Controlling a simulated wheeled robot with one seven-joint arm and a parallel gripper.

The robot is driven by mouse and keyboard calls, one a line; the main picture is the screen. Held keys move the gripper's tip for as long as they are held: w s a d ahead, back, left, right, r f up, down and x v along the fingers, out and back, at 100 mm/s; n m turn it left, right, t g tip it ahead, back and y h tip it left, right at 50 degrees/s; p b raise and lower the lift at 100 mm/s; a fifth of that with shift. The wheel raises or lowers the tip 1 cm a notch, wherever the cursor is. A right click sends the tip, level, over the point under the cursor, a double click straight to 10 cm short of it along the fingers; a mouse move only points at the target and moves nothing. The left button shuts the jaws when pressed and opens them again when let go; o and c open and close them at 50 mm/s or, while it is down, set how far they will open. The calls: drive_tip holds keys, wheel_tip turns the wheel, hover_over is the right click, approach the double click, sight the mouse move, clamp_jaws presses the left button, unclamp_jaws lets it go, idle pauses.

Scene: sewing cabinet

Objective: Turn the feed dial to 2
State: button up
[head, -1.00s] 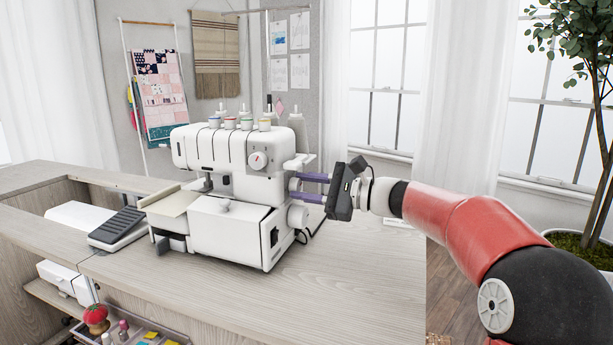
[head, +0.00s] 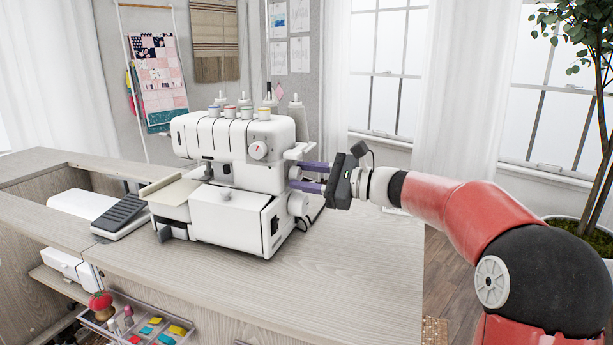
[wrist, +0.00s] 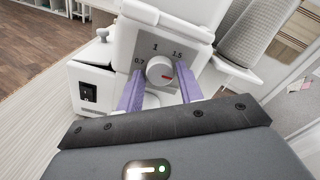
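The sewing machine (head: 240,205) is a white overlocker standing on the wooden table. In the wrist view, the feed dial (wrist: 160,71) is a round white knob on a grey panel marked 0.7, 1 and 1.5. A red mark on the knob sits at its lower right. No 2 is readable; that side is partly behind a finger. My gripper (wrist: 159,87) has two purple fingers, apart, one on each side of the dial. I cannot tell whether they touch it.
A white handwheel (head: 297,203) is just below the fingers. Another knob with a red mark (head: 258,150) is on the machine's front. A foot pedal (head: 120,215) lies to the left. The table (head: 350,275) is clear in front and to the right.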

drive_tip(key=shift+o, duration=1.4)
drive_tip(key=shift+d, duration=0.15)
drive_tip(key=v, duration=0.7)
drive_tip(key=shift+s+d+b, duration=0.15)
drive_tip(key=shift+d+b, duration=0.1)
drive_tip(key=shift+b, duration=0.2)
drive_tip(key=shift+s, duration=0.1)
